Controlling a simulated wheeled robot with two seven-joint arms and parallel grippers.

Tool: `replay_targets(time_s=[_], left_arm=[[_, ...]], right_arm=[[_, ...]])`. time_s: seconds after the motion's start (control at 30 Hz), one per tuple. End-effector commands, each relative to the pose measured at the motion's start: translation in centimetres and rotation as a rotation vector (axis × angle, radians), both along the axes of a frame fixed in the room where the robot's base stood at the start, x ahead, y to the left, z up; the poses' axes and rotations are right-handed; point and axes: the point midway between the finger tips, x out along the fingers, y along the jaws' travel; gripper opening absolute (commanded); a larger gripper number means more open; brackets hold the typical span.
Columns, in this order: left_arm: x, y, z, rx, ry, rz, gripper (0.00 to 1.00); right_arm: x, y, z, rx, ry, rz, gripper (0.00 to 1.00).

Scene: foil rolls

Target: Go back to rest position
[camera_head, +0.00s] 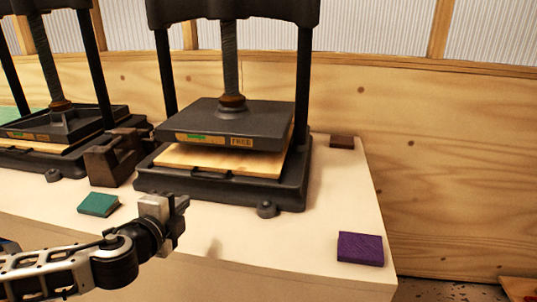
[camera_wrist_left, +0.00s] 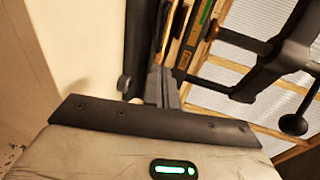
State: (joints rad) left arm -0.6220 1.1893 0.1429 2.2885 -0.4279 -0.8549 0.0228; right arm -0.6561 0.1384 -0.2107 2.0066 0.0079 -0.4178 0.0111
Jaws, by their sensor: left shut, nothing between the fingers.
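My left gripper (camera_head: 178,204) reaches in from the lower left in the head view and hangs over the front of the pale table (camera_head: 330,215). Its fingers are shut with nothing between them. In the left wrist view the closed fingers of the left gripper (camera_wrist_left: 163,86) show at the middle, with the press behind them. My right gripper is not in view.
A black screw press (camera_head: 238,118) with a wooden board (camera_head: 220,158) stands behind the gripper. Another press (camera_head: 60,125) stands at the left. A green block (camera_head: 98,204), a purple block (camera_head: 360,248) and a dark brown block (camera_head: 342,141) lie on the table.

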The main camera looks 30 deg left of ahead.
Motion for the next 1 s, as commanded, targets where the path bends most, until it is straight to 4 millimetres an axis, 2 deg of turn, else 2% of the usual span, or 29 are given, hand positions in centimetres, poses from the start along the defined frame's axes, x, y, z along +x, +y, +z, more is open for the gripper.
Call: replay_targets(time_s=[0.17,0.27,0.37,0.5,0.6,0.8,1.0], left_arm=[[-0.4,0.1,-0.6,-0.025,0.008,0.021,0.00],[-1.9,0.5,-2.6,-0.118,0.041,0.108,0.00],[-4.9,0.1,-6.4,-0.290,0.113,0.259,0.00],[-10.0,-3.3,-12.2,-0.578,0.268,0.482,0.00],[-12.6,-6.4,-14.7,-0.731,0.369,0.582,0.00],[-15.9,-12.4,-17.0,-0.955,0.534,0.693,0.00],[-18.1,-18.0,-17.4,-1.136,0.680,0.749,0.00]], right_arm=[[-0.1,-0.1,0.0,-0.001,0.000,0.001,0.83],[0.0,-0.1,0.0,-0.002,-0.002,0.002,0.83],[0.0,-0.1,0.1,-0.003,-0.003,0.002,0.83],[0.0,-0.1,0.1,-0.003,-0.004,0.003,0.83],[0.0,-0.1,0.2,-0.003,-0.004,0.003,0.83],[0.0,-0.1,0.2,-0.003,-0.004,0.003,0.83],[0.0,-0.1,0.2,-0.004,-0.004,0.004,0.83]])
